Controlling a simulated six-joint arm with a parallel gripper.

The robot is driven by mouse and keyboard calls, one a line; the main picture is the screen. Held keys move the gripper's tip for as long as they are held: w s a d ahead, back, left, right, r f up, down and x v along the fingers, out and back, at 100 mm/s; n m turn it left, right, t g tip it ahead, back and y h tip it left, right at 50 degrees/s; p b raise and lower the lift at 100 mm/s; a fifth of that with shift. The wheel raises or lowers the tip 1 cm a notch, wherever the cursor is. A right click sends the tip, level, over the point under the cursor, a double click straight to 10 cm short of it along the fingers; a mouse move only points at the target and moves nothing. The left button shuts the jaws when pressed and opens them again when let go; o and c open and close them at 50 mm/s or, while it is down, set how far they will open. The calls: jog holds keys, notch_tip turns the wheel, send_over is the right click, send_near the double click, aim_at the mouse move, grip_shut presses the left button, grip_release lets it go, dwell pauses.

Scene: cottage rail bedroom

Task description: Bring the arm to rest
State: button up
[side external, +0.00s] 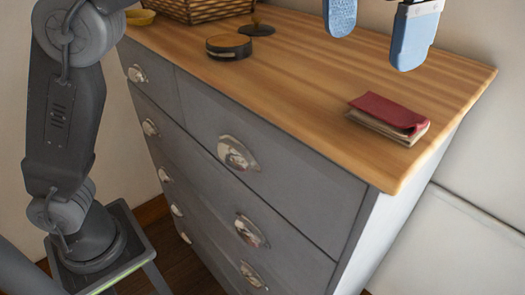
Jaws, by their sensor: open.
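My gripper (372,38) shows at the top right of the side external view, with two blue fingertips spread apart and nothing between them. It hangs above the wooden top (330,75) of a grey dresser (270,130). Below it and to the right, a red book (393,111) lies flat on the dresser top, apart from the fingers. The upper part of my gripper and the wrist are cut off by the frame's top edge.
A round dark tin (229,48), a small dark round piece (257,29), a wicker basket (195,8) and a yellow dish (140,17) stand at the back left of the dresser top. The middle of the top is clear. A pale wall is at the right.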

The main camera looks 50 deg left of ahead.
jog(key=shift+n, duration=0.9)
jog(key=s+a, duration=0.1)
jog(key=a, duration=0.1)
jog(key=s+a+f, duration=0.1)
jog(key=a, duration=0.2)
jog(key=s+a, duration=0.1)
jog(key=a, duration=0.2)
jog(key=shift+f, duration=0.2)
jog(key=s+a+f+n+t, duration=0.1)
jog(key=s+a+f+t, duration=0.1)
jog(key=s+a+f, duration=0.3)
jog(key=s+a+f+n+t, duration=0.1)
jog(key=s+a+f, duration=0.4)
jog(key=a+f, duration=0.7)
notch_tip(320, 180, down, 2)
jog(key=shift+s+a+t+y, duration=0.2)
jog(key=shift+s+t+y, duration=0.15)
jog(key=shift+t, duration=0.25)
